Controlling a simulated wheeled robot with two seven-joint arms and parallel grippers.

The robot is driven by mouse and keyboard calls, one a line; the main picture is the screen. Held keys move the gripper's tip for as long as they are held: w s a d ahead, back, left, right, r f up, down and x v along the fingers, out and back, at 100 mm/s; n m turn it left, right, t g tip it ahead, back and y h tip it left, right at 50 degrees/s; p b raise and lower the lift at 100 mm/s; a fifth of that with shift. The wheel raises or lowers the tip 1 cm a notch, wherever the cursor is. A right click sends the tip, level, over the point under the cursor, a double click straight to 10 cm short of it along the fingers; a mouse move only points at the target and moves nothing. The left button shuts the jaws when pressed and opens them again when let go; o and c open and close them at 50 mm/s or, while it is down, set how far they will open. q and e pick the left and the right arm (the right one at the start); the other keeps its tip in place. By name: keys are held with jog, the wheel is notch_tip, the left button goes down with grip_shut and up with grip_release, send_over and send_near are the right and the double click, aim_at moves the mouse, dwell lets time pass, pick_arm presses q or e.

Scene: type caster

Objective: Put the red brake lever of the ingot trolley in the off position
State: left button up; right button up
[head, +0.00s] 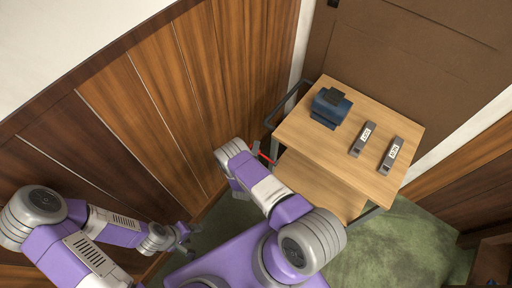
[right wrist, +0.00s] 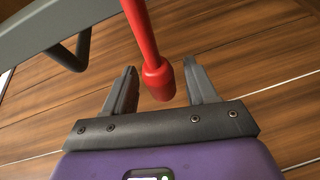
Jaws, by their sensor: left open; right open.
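The ingot trolley (head: 300,132) has a light wooden top and a lower shelf and stands in the corner by the panelled wall. Its red brake lever (head: 264,157) sticks out at the trolley's left side, beside my right gripper (head: 257,150). In the right wrist view the lever (right wrist: 152,60) comes down from the top, and its thick end lies between the two open fingers of my right gripper (right wrist: 160,85), with gaps on both sides. My left gripper (head: 188,238) is open and empty, low at the left, far from the trolley.
On the trolley top are a dark blue block-like object (head: 331,107) and two grey ingots with white labels (head: 363,138) (head: 391,155). A grey handle rail (head: 287,103) is on the trolley's left side, close to the wood-panelled wall (head: 190,90). Green floor (head: 405,245) lies free at the lower right.

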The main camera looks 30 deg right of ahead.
jog(key=shift+x, duration=1.2)
grip_shut()
